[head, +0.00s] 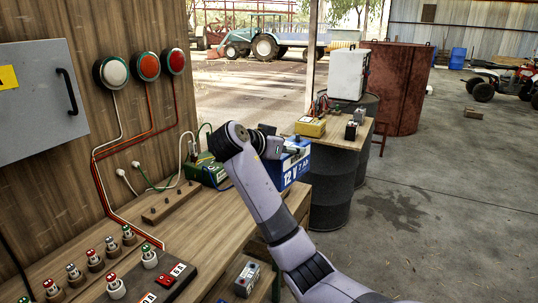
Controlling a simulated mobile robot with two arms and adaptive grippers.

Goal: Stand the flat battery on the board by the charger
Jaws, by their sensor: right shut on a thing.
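My right gripper (291,149) is shut on a blue and white battery (293,172) marked "12 V 7 Ah". The battery is held upright beyond the workbench's right edge, in front of the drum-top board (340,131); its underside is partly hidden behind my right arm. On that board stands a yellow box (310,127) with red and black leads near it. A green box with cables (203,170) stands at the far end of the workbench, partly hidden by my arm. I cannot tell which box is the charger. My left gripper is out of view.
The workbench (208,222) holds a drilled wooden strip (170,203), several small lamps and a dark switch box (160,286). A small grey box (247,278) sits lower, by its right edge. A white container (348,73) stands behind the drum-top board.

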